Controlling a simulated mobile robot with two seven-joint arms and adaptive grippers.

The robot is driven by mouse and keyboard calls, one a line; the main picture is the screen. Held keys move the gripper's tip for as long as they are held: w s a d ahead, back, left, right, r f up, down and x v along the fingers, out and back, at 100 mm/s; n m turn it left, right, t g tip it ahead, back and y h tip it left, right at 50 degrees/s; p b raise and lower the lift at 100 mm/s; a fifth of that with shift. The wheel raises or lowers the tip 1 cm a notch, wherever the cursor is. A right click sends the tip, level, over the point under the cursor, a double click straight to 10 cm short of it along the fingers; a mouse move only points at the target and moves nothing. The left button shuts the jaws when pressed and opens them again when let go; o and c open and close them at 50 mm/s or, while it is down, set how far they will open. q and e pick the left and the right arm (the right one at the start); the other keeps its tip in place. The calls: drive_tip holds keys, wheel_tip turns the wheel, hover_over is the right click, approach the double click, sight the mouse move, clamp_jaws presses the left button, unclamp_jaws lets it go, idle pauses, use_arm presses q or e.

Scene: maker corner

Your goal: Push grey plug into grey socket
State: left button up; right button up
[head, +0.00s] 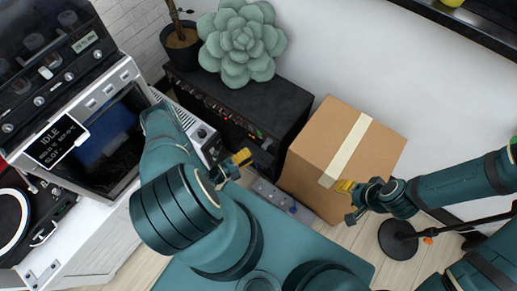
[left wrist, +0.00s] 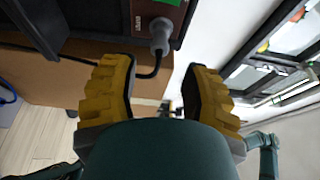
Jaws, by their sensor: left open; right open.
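The grey plug (left wrist: 160,30) shows in the left wrist view, at a small plate on a dark panel (left wrist: 115,18), with a black cable curving down from it. The grey socket is not seen apart from the plug, and I cannot tell how deep the plug sits. My left gripper (left wrist: 160,68) is open and empty, its yellow fingers apart on either side below the plug, not touching it. In the head view my left gripper (head: 237,161) is beside the black cabinet. My right gripper (head: 347,187) is open and empty by the cardboard box.
The black cabinet (head: 270,95) carries a succulent (head: 243,42). A cardboard box (head: 340,150) stands right of it, and a power strip (head: 272,194) lies on the floor. A machine with an IDLE screen (head: 57,140) is at left. A stand base (head: 398,240) is near my right arm.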

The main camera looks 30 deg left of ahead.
use_arm(q)
drive_tip(key=shift+v, duration=1.8)
